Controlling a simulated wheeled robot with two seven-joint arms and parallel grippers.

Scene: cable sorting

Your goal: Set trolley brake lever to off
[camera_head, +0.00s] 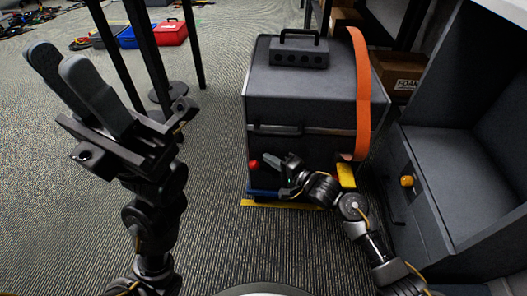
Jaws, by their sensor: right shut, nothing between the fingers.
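A dark grey case (300,95) stands on a low blue trolley (262,192), of which only the front edge shows. A small red knob (254,164) sticks out at the trolley's front left; it looks like the brake lever's end, but its shaft and setting cannot be made out. My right gripper (272,160) is shut and empty, its tips just right of the red knob. I cannot tell whether they touch it. My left gripper (62,66) is raised at the left, far from the trolley; its fingers are close together and empty.
An orange strap (361,95) runs over the case's right side. A yellow block (346,176) sits at its lower right, and yellow floor tape (270,204) lies in front. A grey cabinet (440,185) with a yellow knob (407,181) stands close at right.

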